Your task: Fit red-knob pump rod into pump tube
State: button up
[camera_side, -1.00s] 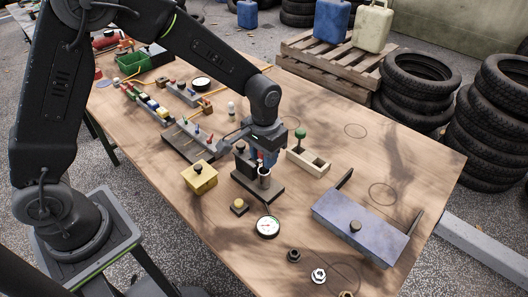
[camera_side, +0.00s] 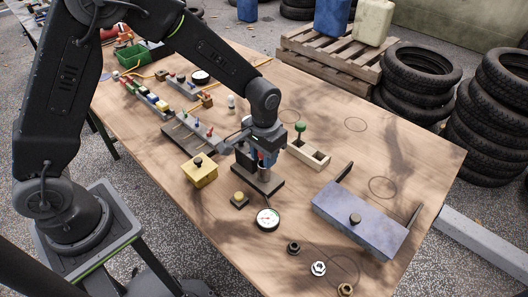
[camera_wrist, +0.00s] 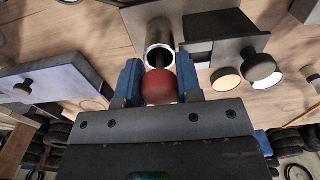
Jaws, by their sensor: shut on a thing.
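My gripper (camera_wrist: 158,85) has its blue fingers shut on the red knob (camera_wrist: 158,87) of the pump rod. The knob also shows in the side view (camera_side: 261,155). The dark rod (camera_wrist: 159,60) runs from the knob toward the mouth of the grey metal pump tube (camera_wrist: 160,32). The rod looks in line with the tube mouth, but I cannot tell how deep its tip sits. The tube (camera_side: 264,174) stands upright on a dark base, just below my gripper in the side view.
A pressure gauge (camera_side: 267,219) lies in front of the pump base. A yellow box (camera_side: 199,172) is to the left, a cream tray with a green knob (camera_side: 308,153) to the right. A blue-grey box (camera_side: 360,218) stands farther right.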

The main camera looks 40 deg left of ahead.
jog(key=o, duration=1)
jog(key=shift+r, duration=6.9)
jog(key=s+a+r+t, duration=0.2)
jog(key=s, duration=0.4)
jog(key=s+a+r+t, duration=0.1)
jog(key=s+a+r, duration=0.2)
jog(key=s, duration=0.4)
jog(key=s+a+r+t, duration=0.2)
jog(key=s+a, duration=0.1)
jog(key=s, duration=0.4)
jog(key=shift+s+a+r+t, duration=0.1)
jog(key=shift+r+t, duration=0.1)
jog(key=shift+t, duration=0.1)
